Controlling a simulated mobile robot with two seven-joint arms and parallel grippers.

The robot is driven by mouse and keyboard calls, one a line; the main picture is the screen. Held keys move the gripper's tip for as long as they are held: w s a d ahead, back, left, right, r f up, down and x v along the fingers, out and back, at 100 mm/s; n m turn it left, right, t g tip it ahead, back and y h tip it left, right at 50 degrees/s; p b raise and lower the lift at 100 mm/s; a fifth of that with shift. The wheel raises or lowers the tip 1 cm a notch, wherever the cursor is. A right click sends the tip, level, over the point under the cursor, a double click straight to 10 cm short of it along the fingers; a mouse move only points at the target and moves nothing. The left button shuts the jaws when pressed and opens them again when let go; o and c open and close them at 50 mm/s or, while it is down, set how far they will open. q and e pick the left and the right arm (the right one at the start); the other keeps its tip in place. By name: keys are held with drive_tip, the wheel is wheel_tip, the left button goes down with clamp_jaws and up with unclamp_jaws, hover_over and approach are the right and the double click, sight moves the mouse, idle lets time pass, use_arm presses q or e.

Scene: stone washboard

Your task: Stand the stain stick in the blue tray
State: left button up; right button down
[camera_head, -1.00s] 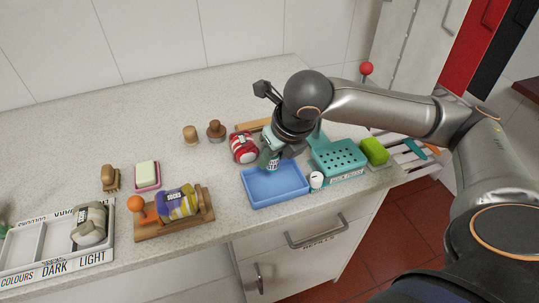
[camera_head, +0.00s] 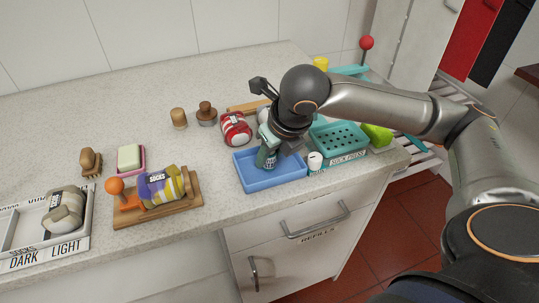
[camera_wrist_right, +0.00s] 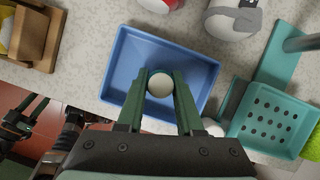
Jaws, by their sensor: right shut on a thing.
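The blue tray (camera_head: 247,181) lies near the counter's front edge. My right gripper (camera_head: 269,149) is over it, shut on the green stain stick (camera_head: 265,159), which has a pale label. The stick looks upright, with its lower end within the tray's outline; I cannot tell whether it touches the floor. In the right wrist view, the round white end of the stick (camera_wrist_right: 160,85) shows between the green fingers, with the blue tray (camera_wrist_right: 128,52) around it. Dark jointed parts with green tips (camera_wrist_right: 18,122), apparently my left gripper, show at the left edge there; their opening is unclear.
A teal perforated press (camera_head: 340,137) and a small white-topped item (camera_head: 315,160) stand close to the tray's right. A red-and-white bundle (camera_head: 236,128) is behind it. A wooden board with socks (camera_head: 160,187) lies left. Counter is clear between board and tray.

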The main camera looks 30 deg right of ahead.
drive_tip(key=c, duration=0.9)
unclamp_jaws()
drive_tip(key=shift+c, duration=0.2)
drive_tip(key=o, duration=0.5)
drive_tip(key=shift+c, duration=0.2)
use_arm(q)
drive_tip(key=shift+w+r, duration=0.1)
drive_tip(key=shift+w, duration=0.1)
drive_tip(key=a+p, duration=0.1)
drive_tip(key=s+a+r+p, duration=0.1)
drive_tip(key=p, duration=0.1)
drive_tip(key=shift+s+r+y, duration=0.1)
drive_tip(key=shift+r+y, duration=0.15)
drive_tip(key=shift+y, duration=0.05)
use_arm(e)
drive_tip(key=v, duration=1.2)
drive_tip(key=shift+s+r, duration=0.2)
